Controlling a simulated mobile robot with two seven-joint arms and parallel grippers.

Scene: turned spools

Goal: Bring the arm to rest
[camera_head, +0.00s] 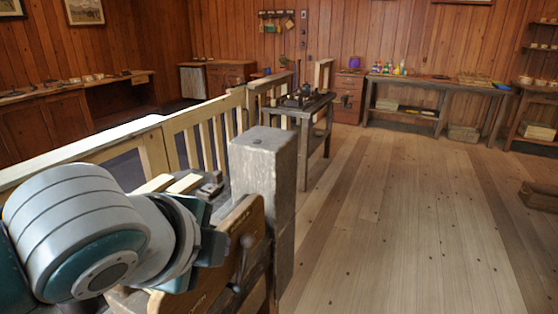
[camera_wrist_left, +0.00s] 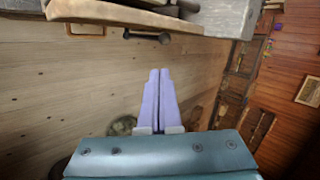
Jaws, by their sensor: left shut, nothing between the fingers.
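My left arm comes in from the left in the head view, its grey and teal wrist large in the foreground. Its gripper fingers cannot be made out there. In the left wrist view my left gripper (camera_wrist_left: 159,72) shows two pale violet fingers lying together, with nothing between them. They point towards a wooden bench edge with a dark handle (camera_wrist_left: 148,37), and look clear of it. My right gripper is in neither view.
Close to my left wrist stand a weathered grey post (camera_head: 265,180) and a wooden vise board (camera_head: 245,232). A pale railing (camera_head: 185,130) runs behind them. A small dark table (camera_head: 310,110) stands beyond.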

